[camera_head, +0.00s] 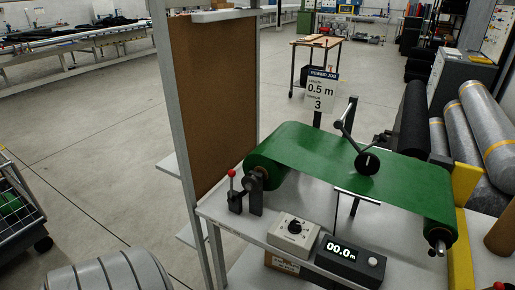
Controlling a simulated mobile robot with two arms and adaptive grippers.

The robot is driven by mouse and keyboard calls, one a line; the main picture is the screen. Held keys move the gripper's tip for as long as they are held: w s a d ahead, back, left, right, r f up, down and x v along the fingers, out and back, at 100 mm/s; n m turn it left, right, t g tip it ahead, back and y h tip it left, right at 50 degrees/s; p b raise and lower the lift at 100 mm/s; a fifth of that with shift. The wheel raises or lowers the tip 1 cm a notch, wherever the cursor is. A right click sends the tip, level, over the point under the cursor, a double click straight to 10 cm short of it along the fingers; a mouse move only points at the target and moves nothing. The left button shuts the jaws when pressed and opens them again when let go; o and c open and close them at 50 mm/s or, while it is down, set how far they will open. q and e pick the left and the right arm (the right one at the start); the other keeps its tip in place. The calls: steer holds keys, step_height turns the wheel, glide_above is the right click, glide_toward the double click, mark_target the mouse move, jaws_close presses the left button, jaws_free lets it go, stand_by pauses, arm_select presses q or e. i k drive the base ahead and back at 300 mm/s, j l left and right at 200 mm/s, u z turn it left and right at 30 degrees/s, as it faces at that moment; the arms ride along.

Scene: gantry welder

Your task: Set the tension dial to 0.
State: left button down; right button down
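The tension dial appears to be the black knob (295,227) on a small white box (285,240) on the bench's front shelf. Its markings are too small to read, so I cannot tell its setting. Neither of my grippers is in view. Nothing is seen touching the knob.
A black counter (345,266) reading 00.0 m sits right of the box. A red-knobbed lever (234,190) stands to the left. Green sheet (330,150) spans the rollers behind. A job sign (322,92) reads 0.5 m and 3. A brown panel (213,95) rises at left.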

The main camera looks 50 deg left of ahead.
mark_target(295, 227)
steer(key=u, duration=1.25)
